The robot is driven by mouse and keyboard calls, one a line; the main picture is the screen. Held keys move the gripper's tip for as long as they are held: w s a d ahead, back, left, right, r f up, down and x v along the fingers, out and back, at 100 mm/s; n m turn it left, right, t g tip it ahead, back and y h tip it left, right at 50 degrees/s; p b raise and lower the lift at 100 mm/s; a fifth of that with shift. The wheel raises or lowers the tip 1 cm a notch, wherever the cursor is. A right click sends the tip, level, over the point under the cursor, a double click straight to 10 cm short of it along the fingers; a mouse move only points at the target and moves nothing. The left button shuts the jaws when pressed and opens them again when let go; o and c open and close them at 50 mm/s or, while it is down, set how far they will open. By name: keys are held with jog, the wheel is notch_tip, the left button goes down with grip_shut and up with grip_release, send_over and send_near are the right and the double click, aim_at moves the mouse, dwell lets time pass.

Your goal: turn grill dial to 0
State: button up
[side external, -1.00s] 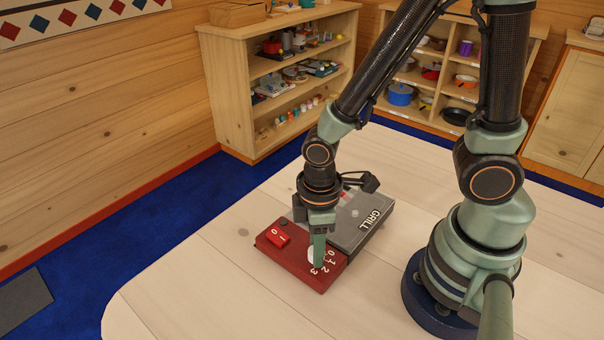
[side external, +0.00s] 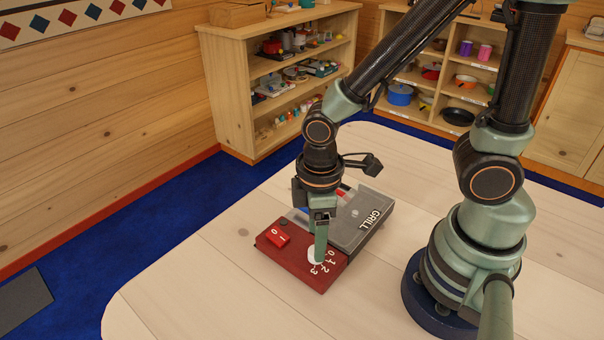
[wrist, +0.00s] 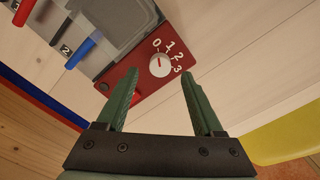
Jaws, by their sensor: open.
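The grill dial (wrist: 160,65) is a round white knob on a red panel, with numbers 0 to 3 around it. Its red mark points at about the 0 in the wrist view. In the side view the dial (side external: 313,256) is partly hidden by my finger. The red panel (side external: 287,268) joins a grey box (side external: 352,230) lettered GRILL. My gripper (wrist: 161,73) is open and empty. Its tips are on either side of the dial in the wrist view, just short of it or above it; contact cannot be told. In the side view my gripper (side external: 320,258) points down over the dial.
A red rocker switch (side external: 278,239) sits on the same panel. A blue lever (wrist: 80,52) and a red lever (wrist: 24,11) stand on the grey part. The pale table (side external: 200,285) is clear around the box. Shelves (side external: 276,85) stand behind.

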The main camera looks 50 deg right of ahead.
notch_tip(320, 180, up, 9)
dwell(0.4)
jog(key=w+d+r+m+t, duration=0.5)
jog(key=d+r+m, duration=0.3)
jog(key=d+m, duration=0.1)
jog(key=shift+w+d+t, duration=0.2)
jog(key=shift+d+t, duration=0.1)
jog(key=shift+d, duration=0.3)
